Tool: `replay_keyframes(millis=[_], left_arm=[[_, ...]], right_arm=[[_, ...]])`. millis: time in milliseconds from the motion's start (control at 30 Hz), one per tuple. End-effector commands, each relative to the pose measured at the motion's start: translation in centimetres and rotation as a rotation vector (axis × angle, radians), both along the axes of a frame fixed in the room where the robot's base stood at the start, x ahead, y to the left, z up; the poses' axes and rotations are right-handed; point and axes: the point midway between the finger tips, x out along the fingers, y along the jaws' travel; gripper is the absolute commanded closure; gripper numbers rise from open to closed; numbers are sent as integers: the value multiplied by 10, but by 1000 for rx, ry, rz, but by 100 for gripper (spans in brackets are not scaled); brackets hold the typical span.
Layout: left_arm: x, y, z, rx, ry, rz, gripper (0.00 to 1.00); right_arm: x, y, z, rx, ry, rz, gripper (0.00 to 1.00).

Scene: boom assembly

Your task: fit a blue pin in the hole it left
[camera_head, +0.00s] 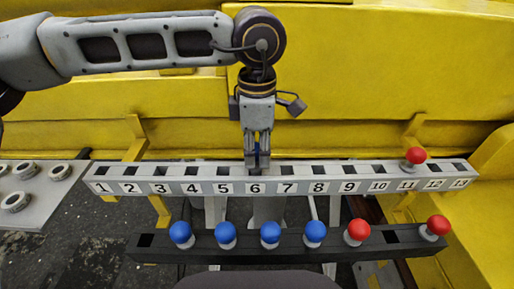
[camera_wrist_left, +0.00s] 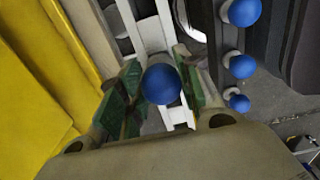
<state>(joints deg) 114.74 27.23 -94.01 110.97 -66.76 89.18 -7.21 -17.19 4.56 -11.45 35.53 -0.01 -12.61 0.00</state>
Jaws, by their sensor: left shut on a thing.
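My left gripper (camera_head: 257,155) points down at the numbered grey bar (camera_head: 215,188), its fingertips over the hole above label 6. It is shut on a blue pin, whose round blue head (camera_wrist_left: 161,84) shows between the fingers in the left wrist view. In the head view the fingers hide most of this pin, and I cannot tell whether its tip is in the hole. Several more blue pins (camera_head: 270,234) stand in the black rack (camera_head: 200,256) in front; some show in the left wrist view (camera_wrist_left: 242,66). The rack's far-left hole (camera_head: 145,240) is empty. My right gripper is not in view.
A red pin (camera_head: 415,156) stands in the bar near label 11. Two red pins, one (camera_head: 357,231) and another (camera_head: 436,226), stand in the rack, with an empty hole (camera_head: 390,236) between them. Yellow structure (camera_head: 350,90) lies behind. A grey plate (camera_head: 40,205) with rings is at left.

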Motion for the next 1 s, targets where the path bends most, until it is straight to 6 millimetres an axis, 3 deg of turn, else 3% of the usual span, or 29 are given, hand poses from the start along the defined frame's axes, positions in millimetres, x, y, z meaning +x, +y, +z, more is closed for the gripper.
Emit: replay_keyframes(millis=[933, 967, 1000], left_arm=[[0, 0, -13, -1, -1, 0, 96], [0, 0, -13, -1, -1, 0, 63], [0, 0, -13, 0, -1, 0, 58]], right_arm=[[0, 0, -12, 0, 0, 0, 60], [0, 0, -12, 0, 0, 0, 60], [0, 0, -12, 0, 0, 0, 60]])
